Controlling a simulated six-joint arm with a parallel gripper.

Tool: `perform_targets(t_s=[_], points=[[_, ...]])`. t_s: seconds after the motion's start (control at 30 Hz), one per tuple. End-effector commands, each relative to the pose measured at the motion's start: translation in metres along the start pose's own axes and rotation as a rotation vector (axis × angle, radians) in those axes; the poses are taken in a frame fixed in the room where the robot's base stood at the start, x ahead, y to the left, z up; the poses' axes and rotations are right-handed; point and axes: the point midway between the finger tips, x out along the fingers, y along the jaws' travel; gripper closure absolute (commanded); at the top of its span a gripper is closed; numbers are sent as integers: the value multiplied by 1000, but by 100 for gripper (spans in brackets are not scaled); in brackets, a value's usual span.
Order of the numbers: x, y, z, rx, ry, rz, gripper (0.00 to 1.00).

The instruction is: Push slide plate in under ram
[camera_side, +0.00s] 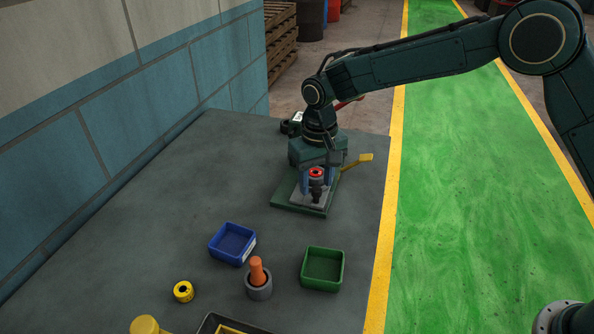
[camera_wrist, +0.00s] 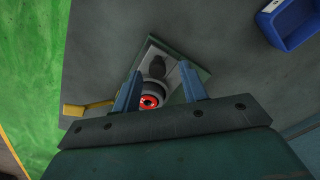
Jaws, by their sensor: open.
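A light grey plate, which looks like the slide plate (camera_side: 299,197), lies on a green base (camera_side: 290,207). The plate also shows in the wrist view (camera_wrist: 173,62). A dark, narrow-tipped piece (camera_wrist: 157,66) stands over the plate; I cannot tell if it is the ram. A grey round part with a red ring (camera_side: 316,173) is beside it, also in the wrist view (camera_wrist: 150,101). My gripper (camera_side: 318,188) is open, pointing down, its blue fingers (camera_wrist: 158,88) either side of the red-ringed part. Whether they touch it is unclear. My wrist hides what stands behind.
A yellow lever (camera_side: 357,163) sticks out right of the base. A blue bin (camera_side: 232,244), a green bin (camera_side: 322,269), a grey cup with an orange piece (camera_side: 258,283) and a yellow ring (camera_side: 183,291) stand in front. The table's left side is clear.

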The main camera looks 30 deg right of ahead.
Motion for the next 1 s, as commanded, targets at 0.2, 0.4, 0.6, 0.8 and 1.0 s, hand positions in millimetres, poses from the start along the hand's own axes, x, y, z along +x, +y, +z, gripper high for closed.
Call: perform_targets(t_s=[0.2,0.4,0.6,0.8,1.0], points=[[-32,0,0,-1,2,-1,57],[-60,0,0,-1,2,-1,57],[-88,0,0,-1,1,-1,57],[-113,0,-1,-1,1,-1,57],[-131,10,7,0,14,-6,57]])
